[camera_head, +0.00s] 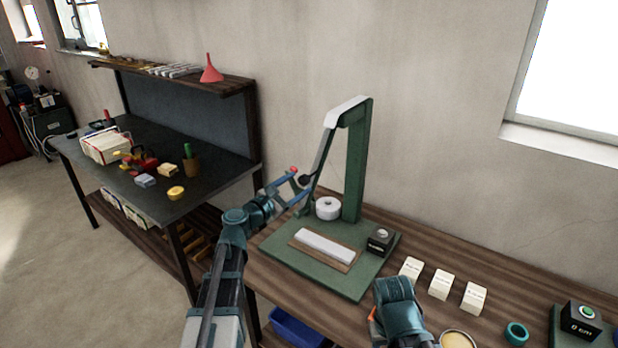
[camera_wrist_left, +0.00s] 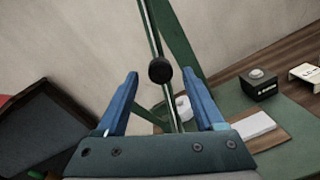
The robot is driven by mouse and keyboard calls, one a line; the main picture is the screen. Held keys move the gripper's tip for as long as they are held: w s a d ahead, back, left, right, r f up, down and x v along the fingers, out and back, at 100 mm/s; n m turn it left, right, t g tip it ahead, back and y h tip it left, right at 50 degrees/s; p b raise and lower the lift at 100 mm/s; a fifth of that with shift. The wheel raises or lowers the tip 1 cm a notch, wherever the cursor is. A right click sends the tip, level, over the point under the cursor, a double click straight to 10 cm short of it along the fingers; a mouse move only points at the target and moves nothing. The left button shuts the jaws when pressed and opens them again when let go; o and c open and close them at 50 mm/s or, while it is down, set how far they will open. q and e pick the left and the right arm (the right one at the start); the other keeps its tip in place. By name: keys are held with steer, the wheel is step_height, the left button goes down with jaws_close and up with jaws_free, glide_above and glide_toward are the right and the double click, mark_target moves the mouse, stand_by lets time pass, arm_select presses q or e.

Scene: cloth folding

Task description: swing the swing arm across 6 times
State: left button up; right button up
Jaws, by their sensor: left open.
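The swing arm (camera_head: 321,152) is a thin green bar hanging from the top of a green post (camera_head: 356,165), tilted so its lower end is to the left. It carries a black round knob (camera_head: 305,180), which also shows in the left wrist view (camera_wrist_left: 160,70). My left gripper (camera_head: 296,183) is open at the knob. In the left wrist view its blue fingers (camera_wrist_left: 160,77) stand on either side of the knob, with gaps visible.
The green base (camera_head: 347,287) carries a white strip (camera_head: 325,244) on a wooden pad, a white round piece (camera_head: 328,208) and a black box (camera_head: 380,241). Several white blocks (camera_head: 440,284) stand to the right. A cluttered dark bench (camera_head: 215,178) is at the left.

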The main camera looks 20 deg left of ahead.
mark_target(309, 175)
arm_select(q)
steer(key=x, duration=0.6)
steer(key=shift+w+d, duration=0.1)
jaws_close()
stand_by(0.3)
stand_by(1.0)
